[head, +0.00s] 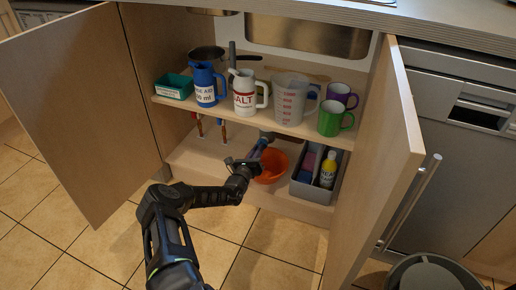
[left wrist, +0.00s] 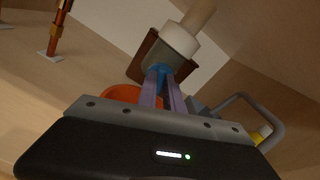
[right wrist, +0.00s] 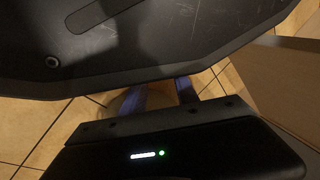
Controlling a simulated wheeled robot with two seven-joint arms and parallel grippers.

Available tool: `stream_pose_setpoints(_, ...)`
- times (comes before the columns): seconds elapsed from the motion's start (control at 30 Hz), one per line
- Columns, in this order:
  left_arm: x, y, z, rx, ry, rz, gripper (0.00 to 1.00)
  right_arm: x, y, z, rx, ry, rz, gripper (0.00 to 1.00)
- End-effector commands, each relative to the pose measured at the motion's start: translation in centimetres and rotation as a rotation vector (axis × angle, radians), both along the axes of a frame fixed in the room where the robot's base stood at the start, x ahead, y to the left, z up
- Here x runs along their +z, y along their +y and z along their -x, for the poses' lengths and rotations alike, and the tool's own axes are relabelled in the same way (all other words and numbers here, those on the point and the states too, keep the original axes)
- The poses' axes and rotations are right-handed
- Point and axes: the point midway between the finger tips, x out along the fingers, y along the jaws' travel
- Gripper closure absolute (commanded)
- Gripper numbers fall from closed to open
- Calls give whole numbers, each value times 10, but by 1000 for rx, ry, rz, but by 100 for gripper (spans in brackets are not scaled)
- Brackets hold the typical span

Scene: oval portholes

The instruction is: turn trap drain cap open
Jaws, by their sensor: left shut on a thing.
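The trap (left wrist: 172,52) is a grey and white drain fitting, with a blue cap (left wrist: 158,69) at its lower end in the left wrist view. My left gripper (left wrist: 158,78) has its two purple fingers closed on the blue cap from below. In the head view my left gripper (head: 259,149) reaches under the shelf, just above the orange bowl; the trap (head: 266,136) is small there and the cap is hidden. My right gripper (right wrist: 160,94) shows only in the right wrist view, with its fingers apart and nothing between them, near a dark panel.
An orange bowl (head: 271,166) stands below the trap. A grey caddy (head: 312,190) with bottles is to its right. Copper pipes (head: 224,132) rise at the left. The shelf (head: 250,115) above carries jugs and mugs. Open doors (head: 85,105) flank the cabinet.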

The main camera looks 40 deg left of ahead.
Motion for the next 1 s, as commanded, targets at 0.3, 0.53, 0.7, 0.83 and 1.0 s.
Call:
stream_pose_setpoints(0.3, -1, 1, 0, 0, -90, 288, 100, 8, 1, 2, 1, 1, 2, 64)
stream_pose_setpoints(0.53, -2, 2, 0, 1, -157, 497, 100, 9, 1, 2, 2, 1, 2, 64)
stream_pose_setpoints(0.7, -3, 2, 1, 0, -205, 651, 100, 9, 1, 2, 2, 0, 2, 64)
stream_pose_setpoints(0.83, -3, 2, 1, 1, -243, 768, 100, 8, 1, 2, 2, 0, 2, 64)
stream_pose_setpoints(1.0, -4, 2, 1, 1, -287, 906, 100, 7, 0, 1, 1, 0, 2, 64)
